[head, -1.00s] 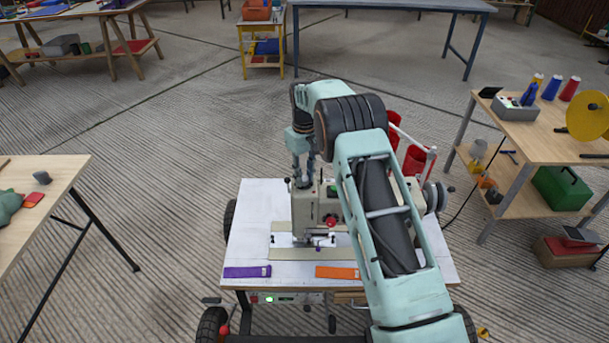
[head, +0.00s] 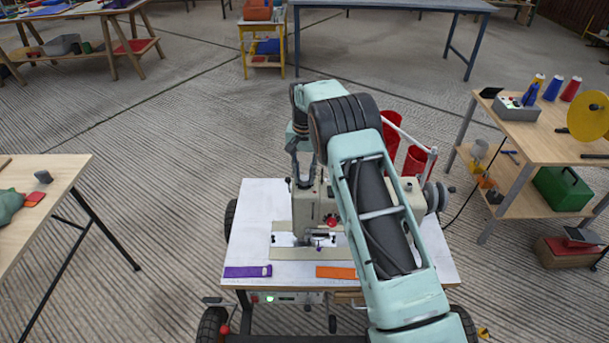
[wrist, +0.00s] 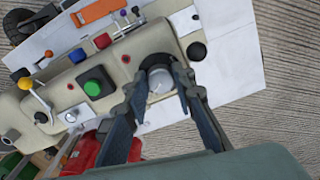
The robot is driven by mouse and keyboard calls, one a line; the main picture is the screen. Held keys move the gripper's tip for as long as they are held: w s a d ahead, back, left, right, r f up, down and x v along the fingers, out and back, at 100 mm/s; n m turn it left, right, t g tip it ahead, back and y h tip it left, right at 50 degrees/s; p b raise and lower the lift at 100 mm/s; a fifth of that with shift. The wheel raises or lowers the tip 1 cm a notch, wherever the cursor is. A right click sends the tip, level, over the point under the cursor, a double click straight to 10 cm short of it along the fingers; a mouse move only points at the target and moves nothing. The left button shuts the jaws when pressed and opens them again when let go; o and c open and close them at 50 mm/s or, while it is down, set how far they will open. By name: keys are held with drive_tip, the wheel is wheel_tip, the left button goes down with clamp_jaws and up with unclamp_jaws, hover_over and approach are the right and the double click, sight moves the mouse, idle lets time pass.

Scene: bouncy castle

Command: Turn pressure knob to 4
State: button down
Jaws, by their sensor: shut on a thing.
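The cream sewing machine (head: 312,206) stands on a white-topped table (head: 252,215). In the wrist view, a pale grey round knob (wrist: 160,82) with a dark surround sits at the end of the machine's top (wrist: 122,62). My gripper (wrist: 163,76) has its two dark fingers on opposite sides of this knob and is shut on it. In the head view my gripper (head: 301,170) points down at the machine's top left, and the knob is hidden there. I cannot read any scale or number around the knob.
Near the knob are a green button (wrist: 92,88), a yellow-balled lever (wrist: 25,84) and small red and blue controls. Purple (head: 247,272) and orange (head: 336,272) strips lie at the table's front. Red cylinders (head: 414,162) stand behind my arm.

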sight(304, 178)
drive_tip(key=shift+w+m, duration=0.1)
drive_tip(key=shift+m, duration=0.4)
drive_tip(key=c, duration=1.6)
unclamp_jaws()
wheel_tip(304, 178, up, 12)
drive_tip(key=shift+r, duration=0.1)
